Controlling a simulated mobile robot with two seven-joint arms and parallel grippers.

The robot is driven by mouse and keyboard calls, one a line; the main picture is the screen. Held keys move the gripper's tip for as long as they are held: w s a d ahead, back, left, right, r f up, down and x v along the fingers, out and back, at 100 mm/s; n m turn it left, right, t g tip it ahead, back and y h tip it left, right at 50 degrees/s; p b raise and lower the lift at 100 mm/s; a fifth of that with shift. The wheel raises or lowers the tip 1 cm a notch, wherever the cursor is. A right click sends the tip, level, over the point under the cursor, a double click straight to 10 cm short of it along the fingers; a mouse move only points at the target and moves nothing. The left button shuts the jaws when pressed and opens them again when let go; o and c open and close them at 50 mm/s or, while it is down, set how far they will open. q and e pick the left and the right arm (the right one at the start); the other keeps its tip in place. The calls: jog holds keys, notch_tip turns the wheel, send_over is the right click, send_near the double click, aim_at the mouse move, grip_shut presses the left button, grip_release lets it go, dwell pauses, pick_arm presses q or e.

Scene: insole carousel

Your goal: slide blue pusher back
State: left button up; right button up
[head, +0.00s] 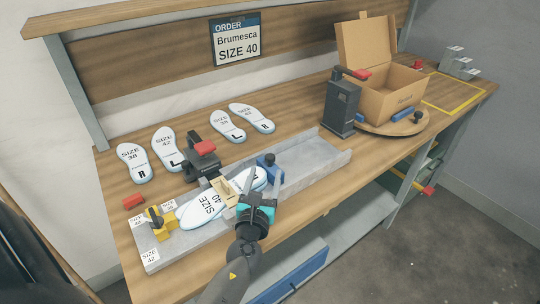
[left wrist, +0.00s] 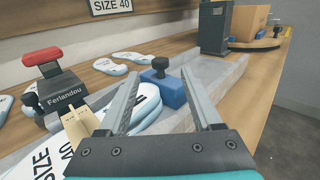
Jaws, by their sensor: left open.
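The blue pusher (head: 268,166) is a blue block with a black knob, sitting in the grey channel (head: 310,165). In the left wrist view the pusher (left wrist: 171,92) shows ahead between my fingers. My left gripper (head: 262,189) is open and empty, just on the near side of the pusher, and its fingers point at it. I cannot tell whether they touch it. A white SIZE 40 insole (head: 205,210) lies in the channel left of the pusher, partly hidden by a tan block (head: 222,190) and my gripper. My right gripper is not in view.
A black stamp device with a red handle (head: 203,155) stands behind the channel. Several insoles (head: 165,150) lie at the back. A yellow clamp (head: 160,215) is at the left end. A turntable (head: 385,128) with an open cardboard box (head: 385,90) stands at the right. The channel right of the pusher is clear.

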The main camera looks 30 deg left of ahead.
aim_at(269, 160)
pick_arm(q)
jog(key=x, duration=0.8)
jog(key=shift+a+b, duration=0.1)
jog(key=shift+b, duration=0.3)
jog(key=shift+c, duration=0.3)
grip_shut()
dwell(0.7)
